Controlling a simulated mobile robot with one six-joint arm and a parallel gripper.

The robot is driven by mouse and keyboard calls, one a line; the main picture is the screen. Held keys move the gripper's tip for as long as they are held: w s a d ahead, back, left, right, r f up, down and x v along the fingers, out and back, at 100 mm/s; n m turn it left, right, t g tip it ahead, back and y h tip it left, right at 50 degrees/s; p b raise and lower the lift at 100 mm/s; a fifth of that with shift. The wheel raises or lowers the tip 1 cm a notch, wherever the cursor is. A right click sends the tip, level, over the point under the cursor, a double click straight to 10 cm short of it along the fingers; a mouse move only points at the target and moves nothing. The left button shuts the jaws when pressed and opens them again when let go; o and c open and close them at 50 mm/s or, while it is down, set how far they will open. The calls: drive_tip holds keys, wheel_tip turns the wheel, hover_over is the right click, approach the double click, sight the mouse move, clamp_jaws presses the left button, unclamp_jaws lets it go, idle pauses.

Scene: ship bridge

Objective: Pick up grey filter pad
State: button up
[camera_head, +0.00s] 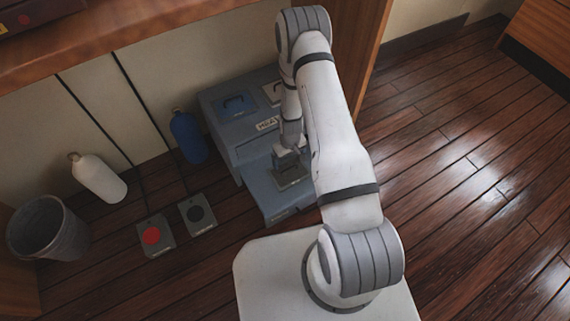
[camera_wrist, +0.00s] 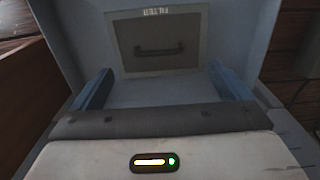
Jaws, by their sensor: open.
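The grey filter pad (camera_wrist: 153,42) shows in the wrist view as a flat dark grey rectangle with a handle and a light border. The word FILTER appears upside down on its far edge. In the head view the pad (camera_head: 293,177) lies on the lower front part of the blue-grey unit (camera_head: 262,185), partly hidden by my arm. My gripper (camera_head: 288,153) is above the pad in the head view. In the wrist view my gripper (camera_wrist: 161,86) is open, its two blue fingers wide apart with nothing between them. The pad is beyond the fingertips.
The unit's upper level carries a blue handled panel (camera_head: 235,104). The wooden floor on the right is clear.

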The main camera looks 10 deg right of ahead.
sight(289, 171)
drive_tip(key=shift+w+f, duration=0.25)
drive_tip(key=shift+f, duration=0.1)
wheel_tip(289, 171, down, 2)
drive_tip(key=shift+w+f+b, duration=0.1)
drive_tip(key=shift+f+b, duration=0.15)
drive_tip(key=shift+b, duration=0.45)
wheel_tip(289, 171, down, 5)
drive_tip(key=b, duration=0.3)
drive_tip(key=shift+d+r, duration=0.1)
drive_tip(key=shift+s+r, duration=0.1)
drive_tip(key=shift+s, duration=0.1)
drive_tip(key=shift+c, duration=0.5)
drive_tip(key=c, duration=1.4)
